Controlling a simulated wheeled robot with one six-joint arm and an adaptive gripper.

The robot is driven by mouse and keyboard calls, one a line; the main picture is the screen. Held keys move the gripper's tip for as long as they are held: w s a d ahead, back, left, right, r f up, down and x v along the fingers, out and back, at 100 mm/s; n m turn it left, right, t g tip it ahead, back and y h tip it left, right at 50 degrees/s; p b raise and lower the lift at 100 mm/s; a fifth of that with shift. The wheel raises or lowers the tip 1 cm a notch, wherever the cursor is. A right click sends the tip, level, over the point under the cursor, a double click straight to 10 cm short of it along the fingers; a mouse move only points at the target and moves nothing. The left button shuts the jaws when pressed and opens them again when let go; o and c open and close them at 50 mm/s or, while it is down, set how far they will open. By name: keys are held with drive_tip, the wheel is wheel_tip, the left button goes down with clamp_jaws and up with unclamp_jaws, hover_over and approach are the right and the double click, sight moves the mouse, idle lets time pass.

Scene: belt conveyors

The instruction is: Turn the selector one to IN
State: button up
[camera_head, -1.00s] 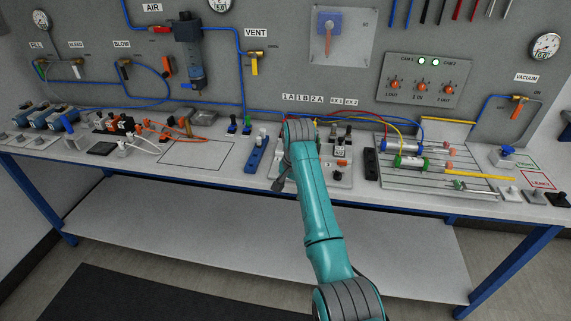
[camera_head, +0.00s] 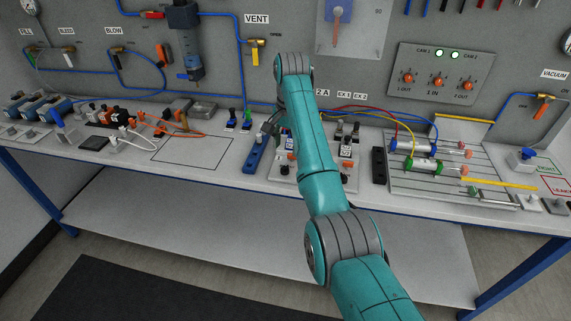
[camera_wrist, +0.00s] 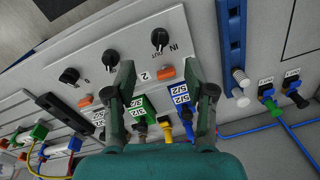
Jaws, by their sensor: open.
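In the wrist view a grey panel carries a black round selector knob (camera_wrist: 160,38) with an IN label beside it and a second label that looks like OUT. A second black knob (camera_wrist: 110,60) sits to its left. I cannot tell which is selector one, and the knobs' pointer settings are too small to read surely. My gripper (camera_wrist: 167,80) is open and empty, its two fingers apart below the knobs in the picture, touching neither. In the head view my arm hides much of the panel, and a dark part of the gripper shows left of the arm.
Valve blocks (camera_wrist: 181,97) with coloured plugs lie between and beyond my fingers. A blue bar (camera_wrist: 232,45) stands right of the panel. In the head view, cylinders (camera_head: 421,147) with tubes lie to the right. A bare outlined area (camera_head: 190,153) is free at left.

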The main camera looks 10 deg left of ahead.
sight(285, 167)
drive_tip(key=f, duration=0.8)
drive_tip(key=shift+w+a+f, duration=0.1)
drive_tip(key=shift+a+f, duration=0.15)
drive_tip(key=shift+f, duration=0.1)
clamp_jaws()
